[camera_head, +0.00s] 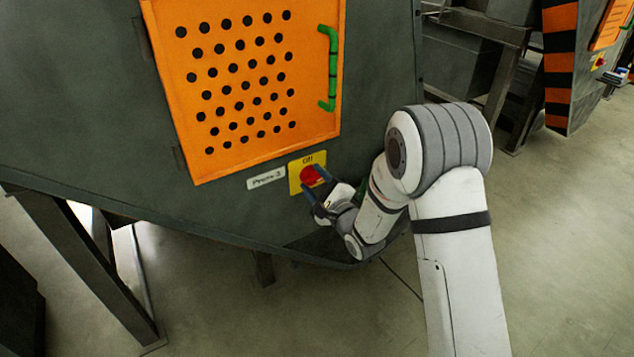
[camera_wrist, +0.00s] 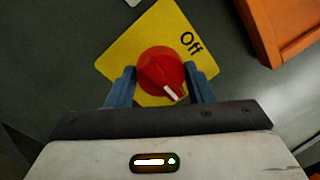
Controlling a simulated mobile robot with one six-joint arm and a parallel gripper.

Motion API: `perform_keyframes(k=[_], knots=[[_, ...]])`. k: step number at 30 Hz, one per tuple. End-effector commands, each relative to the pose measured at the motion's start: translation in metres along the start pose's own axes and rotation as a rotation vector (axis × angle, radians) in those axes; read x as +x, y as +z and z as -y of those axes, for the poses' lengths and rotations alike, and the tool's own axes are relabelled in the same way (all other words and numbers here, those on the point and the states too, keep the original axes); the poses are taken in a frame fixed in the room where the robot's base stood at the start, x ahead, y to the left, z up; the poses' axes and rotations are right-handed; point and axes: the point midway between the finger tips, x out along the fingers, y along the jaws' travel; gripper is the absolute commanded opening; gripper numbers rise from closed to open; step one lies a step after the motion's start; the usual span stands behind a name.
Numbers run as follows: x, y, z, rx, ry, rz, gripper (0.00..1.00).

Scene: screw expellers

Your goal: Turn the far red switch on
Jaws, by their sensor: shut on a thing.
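A red rotary switch (camera_head: 309,176) sits on a yellow plate (camera_head: 294,184) below the orange panel of the nearer machine. My gripper (camera_head: 312,181) is at this switch, with a blue finger on each side of it. In the wrist view, the fingers of my gripper (camera_wrist: 160,74) are shut on the red switch (camera_wrist: 158,70). Its white pointer mark faces the lower right, away from the "Off" word (camera_wrist: 190,42) on the yellow plate (camera_wrist: 122,62). Another red switch (camera_head: 600,61) shows small on a machine at the far right.
The orange perforated panel (camera_head: 215,160) with a green handle (camera_head: 331,70) is above the switch. A white label (camera_head: 266,179) is left of the plate. Dark metal legs (camera_head: 90,265) stand below. Open floor (camera_head: 560,240) lies at the right.

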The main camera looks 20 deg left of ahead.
Motion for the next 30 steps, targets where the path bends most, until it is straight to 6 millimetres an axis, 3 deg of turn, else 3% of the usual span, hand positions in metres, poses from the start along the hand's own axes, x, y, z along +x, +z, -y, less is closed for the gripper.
perform_keyframes(k=[3, 4, 12, 21, 30], knots=[[0.002, 0.003, 0.003, -0.002, -0.006, 0.009, 0.25], [0.002, 0.003, 0.003, -0.002, -0.006, 0.009, 0.48], [0.001, 0.001, 0.001, -0.002, -0.003, 0.004, 0.69], [-0.005, 0.000, 0.001, -0.001, -0.001, 0.000, 0.69], [-0.053, 0.000, 0.001, 0.000, -0.002, -0.002, 0.69]])
